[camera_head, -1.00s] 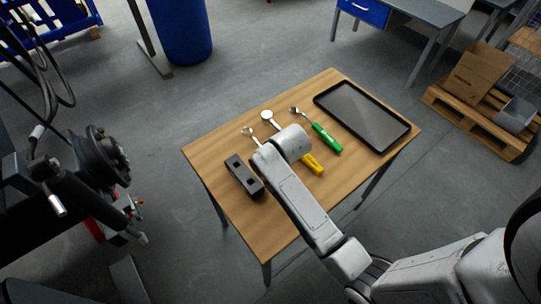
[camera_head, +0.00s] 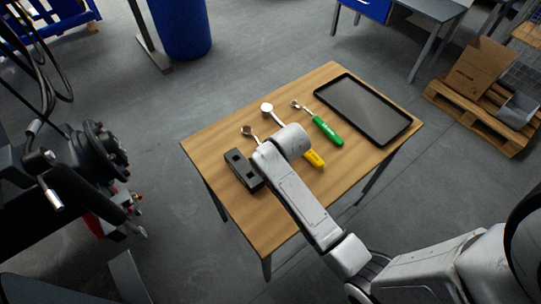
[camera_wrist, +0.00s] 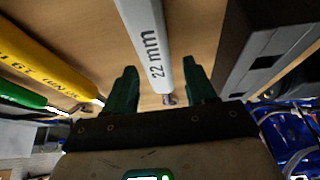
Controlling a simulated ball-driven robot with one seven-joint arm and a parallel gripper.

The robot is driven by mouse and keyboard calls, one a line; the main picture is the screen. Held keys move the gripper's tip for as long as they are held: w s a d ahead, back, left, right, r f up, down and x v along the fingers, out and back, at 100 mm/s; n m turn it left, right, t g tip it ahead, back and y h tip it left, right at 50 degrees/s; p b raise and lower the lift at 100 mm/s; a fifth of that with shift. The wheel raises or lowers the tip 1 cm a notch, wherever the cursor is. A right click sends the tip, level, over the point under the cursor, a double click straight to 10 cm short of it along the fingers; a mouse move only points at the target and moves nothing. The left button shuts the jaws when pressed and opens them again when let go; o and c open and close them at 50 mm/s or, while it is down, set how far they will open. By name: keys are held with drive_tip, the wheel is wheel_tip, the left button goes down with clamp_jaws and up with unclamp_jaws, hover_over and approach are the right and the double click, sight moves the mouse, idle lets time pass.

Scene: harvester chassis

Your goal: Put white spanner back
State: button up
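The white spanner (camera_wrist: 148,45) has "22 mm" on its handle and shows in the wrist view. In the head view only its metal head (camera_head: 248,131) shows beyond my arm, which hides the handle. My gripper (camera_wrist: 160,88) has two green fingers, spread apart. The spanner's handle runs between them in the picture, with a visible gap on each side. I cannot tell exactly how far the fingertips are from the tabletop. The gripper itself is hidden behind my arm in the head view.
On the wooden table (camera_head: 215,150) are a black block with square holes (camera_head: 243,170), a yellow spanner (camera_head: 313,158), a green spanner (camera_head: 328,132) and a black tray (camera_head: 363,107). Dark machinery (camera_head: 98,155) stands at the left. A pallet (camera_head: 470,115) with a box is at the right.

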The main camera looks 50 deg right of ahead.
drive_tip(key=shift+o, duration=0.4)
drive_tip(key=v, duration=1.1)
drive_tip(key=s+a+f, duration=0.1)
drive_tip(key=s+a, duration=0.1)
drive_tip(key=s+a+f+n+g+y, duration=0.1)
drive_tip(key=s+a+f, duration=0.1)
drive_tip(key=s, duration=0.1)
drive_tip(key=s+a+f+g, duration=0.1)
drive_tip(key=s+a, duration=0.2)
drive_tip(key=shift+s+a+f+n+y, duration=0.1)
drive_tip(key=shift+s+f+n+y, duration=0.1)
drive_tip(key=shift+s+n+y, duration=0.15)
drive_tip(key=s+a, duration=0.1)
drive_tip(key=s, duration=0.1)
drive_tip(key=s+f+n+g, duration=0.1)
drive_tip(key=s, duration=0.1)
drive_tip(key=s+a+g, duration=0.1)
drive_tip(key=s, duration=0.2)
drive_tip(key=shift+s+a+f+n+y, duration=0.1)
drive_tip(key=shift+a+f+n+y, duration=0.15)
drive_tip(key=shift+a, duration=0.1)
